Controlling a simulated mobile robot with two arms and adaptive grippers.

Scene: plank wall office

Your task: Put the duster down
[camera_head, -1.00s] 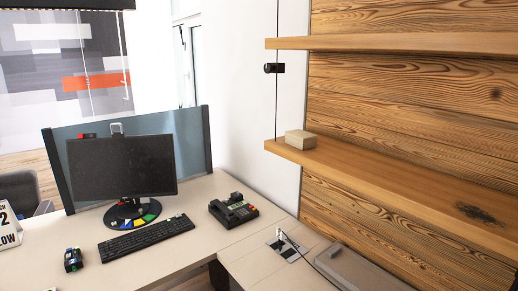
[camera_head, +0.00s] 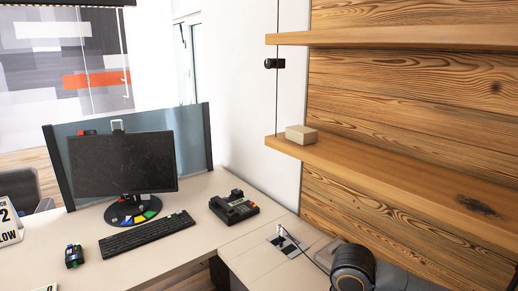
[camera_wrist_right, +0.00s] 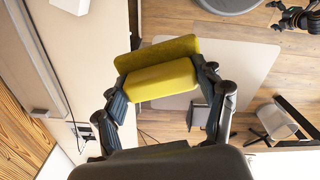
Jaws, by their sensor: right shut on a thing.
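The duster (camera_wrist_right: 162,78) shows in the right wrist view as a yellow padded block with a second yellow part behind it. My right gripper (camera_wrist_right: 166,88) is shut on it, with one dark finger at each side. The duster is held in the air, and the floor and desk edge lie behind it. In the head view the duster and the right gripper are out of frame; only my dark arm joint shows at the bottom right.
The desk (camera_head: 205,199) holds a monitor (camera_head: 122,165), keyboard (camera_head: 147,232) and black telephone (camera_head: 234,207). A cable outlet (camera_head: 287,243) sits in the side desktop. A wooden shelf (camera_head: 385,178) with a small beige block (camera_head: 301,135) runs above it. Bare desktop lies around the telephone.

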